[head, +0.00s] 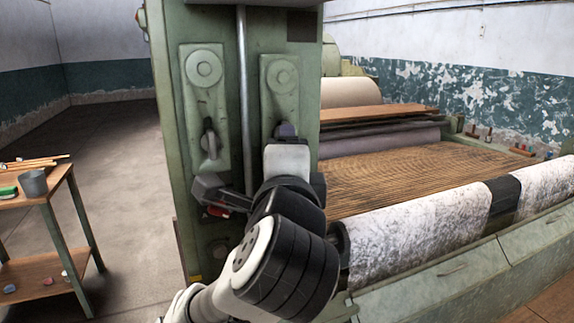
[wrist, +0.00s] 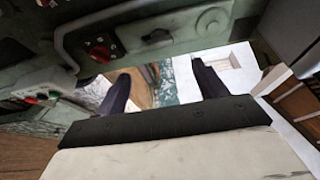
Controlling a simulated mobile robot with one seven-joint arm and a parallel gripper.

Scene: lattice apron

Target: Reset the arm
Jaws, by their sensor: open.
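My arm (head: 288,262) reaches up from the bottom of the head view in front of the green machine column (head: 180,130). Its upper links stand close to the column's front. The fingers cannot be made out clearly in the head view. In the wrist view my gripper (wrist: 158,76) is open, with two dark fingers spread apart. Nothing shows between the fingers but the background beyond. A green panel with a curved pale handle (wrist: 68,38) and a red knob (wrist: 100,52) fills the upper left of the wrist view. Whether the gripper touches anything cannot be told.
Right of the column is a machine bed with a wood-grained sheet (head: 410,170) and a speckled roll (head: 415,235) along its front. A small wooden table (head: 50,184) with a grey cup (head: 33,183) stands at far left. The floor (head: 115,150) between table and column is clear.

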